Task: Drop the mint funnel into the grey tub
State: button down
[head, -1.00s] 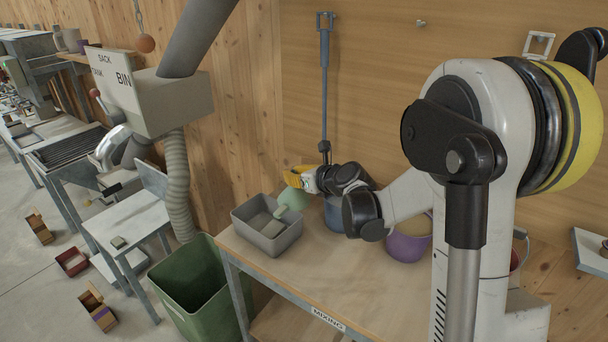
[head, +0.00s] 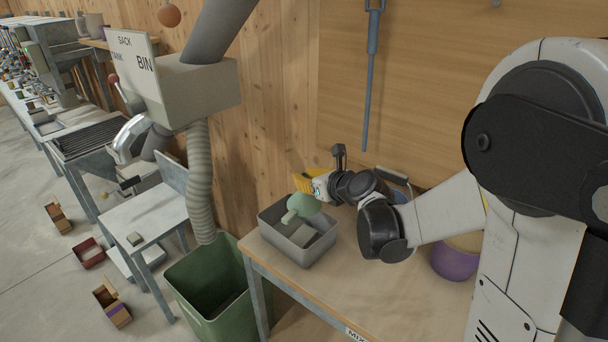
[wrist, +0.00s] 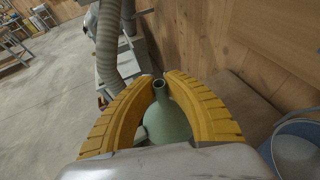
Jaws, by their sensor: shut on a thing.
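The mint funnel (head: 302,206) is held between the yellow fingers of my gripper (head: 309,184). In the wrist view, the curved fingers are shut around the funnel (wrist: 166,126), with its narrow spout pointing away from the gripper. The grey tub (head: 282,247) stands on the mixing table. In the head view the funnel overlaps the tub's back part and looks to be over it; its exact height above the rim is hard to tell.
A blue bucket (wrist: 299,148) stands beside the gripper, mostly hidden by my arm in the head view. A purple pot (head: 455,262) is farther right. A green bin (head: 225,305) stands left of the table, under a ribbed hose (head: 200,185). The wooden wall is close behind.

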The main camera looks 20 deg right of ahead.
jog(key=shift+f, duration=0.25)
jog(key=c, duration=1.4)
grip_release()
jog(key=v, duration=1.2)
jog(key=shift+a, duration=0.1)
